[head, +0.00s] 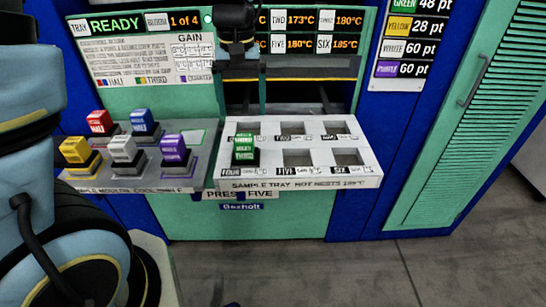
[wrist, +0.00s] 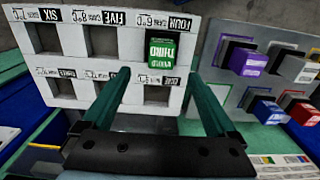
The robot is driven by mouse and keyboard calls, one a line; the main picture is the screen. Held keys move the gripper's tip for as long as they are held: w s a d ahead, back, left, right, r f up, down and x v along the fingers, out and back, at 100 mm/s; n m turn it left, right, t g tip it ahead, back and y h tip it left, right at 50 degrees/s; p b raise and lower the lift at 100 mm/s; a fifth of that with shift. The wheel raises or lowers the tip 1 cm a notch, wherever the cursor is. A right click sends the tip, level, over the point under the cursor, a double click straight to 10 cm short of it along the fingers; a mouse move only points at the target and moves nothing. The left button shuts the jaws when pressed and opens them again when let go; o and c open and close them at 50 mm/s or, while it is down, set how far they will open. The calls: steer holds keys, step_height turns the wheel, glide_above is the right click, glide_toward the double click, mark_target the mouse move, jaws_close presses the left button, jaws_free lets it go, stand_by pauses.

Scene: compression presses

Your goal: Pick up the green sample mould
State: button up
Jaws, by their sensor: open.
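The green sample mould (head: 244,148) sits in the front-left nest, marked FOUR, of the white sample tray (head: 300,184). In the wrist view the mould (wrist: 163,50) shows its green top with an upside-down THIRD label. My gripper (wrist: 159,82) is open and empty in the wrist view. Its two teal fingers reach toward the tray, with the mould just beyond and between the tips. They appear apart from the mould. The other nests of the tray look empty.
A grey cooling rack left of the tray holds red (head: 99,122), blue (head: 145,122), yellow (head: 76,151), white (head: 122,149) and purple (head: 174,150) moulds. The green press with its dark opening (head: 290,97) stands behind the tray. Grey floor is clear at front right.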

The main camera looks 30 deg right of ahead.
mark_target(244, 137)
step_height(244, 137, down, 5)
steer(key=shift+r, duration=0.1)
steer(key=shift+a+f+p, duration=0.15)
steer(key=shift+f+p, duration=0.85)
steer(key=shift+f, duration=1.8)
steer(key=shift+c, duration=0.4)
jaws_close()
steer(key=shift+r, duration=0.1)
